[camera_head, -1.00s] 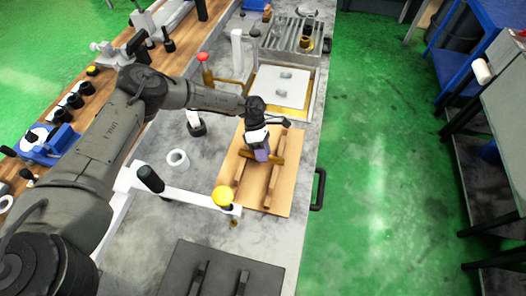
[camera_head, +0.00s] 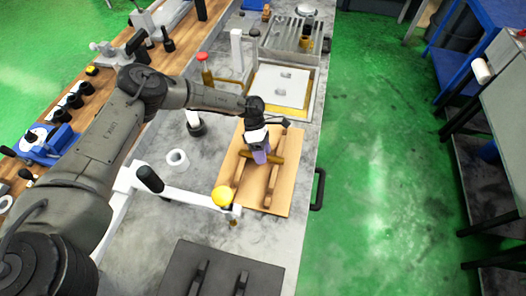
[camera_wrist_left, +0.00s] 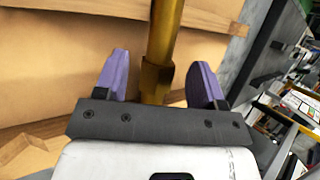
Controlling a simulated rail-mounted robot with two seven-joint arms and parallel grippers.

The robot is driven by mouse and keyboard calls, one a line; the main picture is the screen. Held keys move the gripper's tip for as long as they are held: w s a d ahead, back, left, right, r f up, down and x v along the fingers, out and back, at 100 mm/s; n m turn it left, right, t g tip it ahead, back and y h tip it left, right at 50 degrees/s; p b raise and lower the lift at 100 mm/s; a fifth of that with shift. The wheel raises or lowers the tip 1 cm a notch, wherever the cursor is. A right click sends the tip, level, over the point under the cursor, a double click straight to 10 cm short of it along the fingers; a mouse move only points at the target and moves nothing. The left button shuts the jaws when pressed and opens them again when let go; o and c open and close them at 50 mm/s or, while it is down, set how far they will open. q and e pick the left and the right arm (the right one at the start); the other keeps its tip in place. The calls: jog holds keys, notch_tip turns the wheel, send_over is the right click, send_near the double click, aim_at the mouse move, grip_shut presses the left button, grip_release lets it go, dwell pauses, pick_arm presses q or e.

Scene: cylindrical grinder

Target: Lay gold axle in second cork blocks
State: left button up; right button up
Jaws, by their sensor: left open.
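The gold axle (camera_head: 276,159) lies across the two bars of a tan wooden or cork board (camera_head: 285,190) in the head view. I take these bars to be the cork blocks: a left bar (camera_head: 241,168) and a right bar (camera_head: 271,188). My left gripper (camera_head: 260,157) is over the upper part of the board, at the axle. In the left wrist view, its two purple fingers (camera_wrist_left: 160,78) stand apart on either side of the gold axle (camera_wrist_left: 163,45), with gaps showing. The gripper body hides part of the axle in the head view. My right gripper does not show.
A dark plate with two bars (camera_head: 215,255) lies at the front. A white ring (camera_head: 177,160) lies on the bench. A white plate (camera_head: 265,92) is behind; green floor lies right.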

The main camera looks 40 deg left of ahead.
pick_arm(q)
jog(key=v, duration=1.4)
jog(key=shift+b, duration=0.45)
